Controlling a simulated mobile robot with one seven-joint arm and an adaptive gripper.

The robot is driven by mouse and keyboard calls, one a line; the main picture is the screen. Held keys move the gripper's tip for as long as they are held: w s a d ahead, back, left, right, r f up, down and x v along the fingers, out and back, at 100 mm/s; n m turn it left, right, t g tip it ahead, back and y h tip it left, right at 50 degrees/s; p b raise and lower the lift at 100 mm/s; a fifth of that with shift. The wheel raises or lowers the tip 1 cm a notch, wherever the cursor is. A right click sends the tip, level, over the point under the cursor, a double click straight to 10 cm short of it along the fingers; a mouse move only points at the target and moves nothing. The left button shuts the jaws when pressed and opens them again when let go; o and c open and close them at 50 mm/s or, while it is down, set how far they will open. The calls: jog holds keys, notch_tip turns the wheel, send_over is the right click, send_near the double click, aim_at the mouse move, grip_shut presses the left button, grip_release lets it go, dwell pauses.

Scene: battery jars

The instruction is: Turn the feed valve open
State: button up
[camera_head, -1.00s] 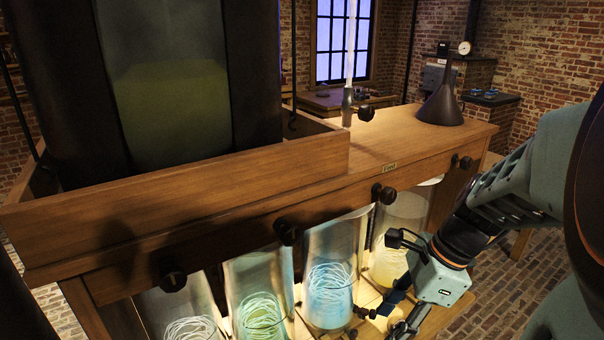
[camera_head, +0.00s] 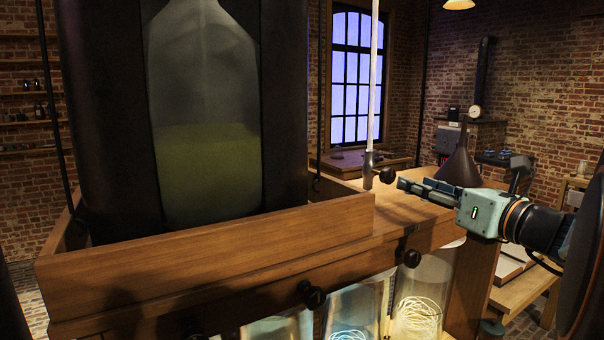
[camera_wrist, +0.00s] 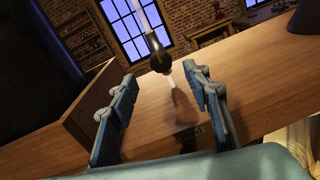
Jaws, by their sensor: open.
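The feed valve appears to be the dark round knob (camera_head: 387,175) on a metal fitting at the foot of the thin upright glass tube (camera_head: 375,90), on top of the wooden bench. In the wrist view the knob (camera_wrist: 160,62) lies straight ahead, between and just beyond the fingertips. My gripper (camera_head: 402,184) reaches in from the right, roughly level, with its tips close to the knob. Its two fingers (camera_wrist: 160,84) stand apart with nothing between them. I cannot tell whether a fingertip touches the knob.
A large dark-framed glass vessel (camera_head: 208,150) stands inside a wooden tray (camera_head: 210,245) on the left. A dark funnel (camera_head: 460,165) stands behind my gripper. Lit glass jars (camera_head: 418,298) and dark knobs (camera_head: 311,294) are along the bench front below.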

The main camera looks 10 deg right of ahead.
aim_at(391, 176)
jog(key=p+x, duration=0.1)
jog(key=x, duration=0.9)
jog(key=shift+f+p, duration=0.2)
jog(key=shift+p, duration=0.2)
jog(key=c, duration=1.2)
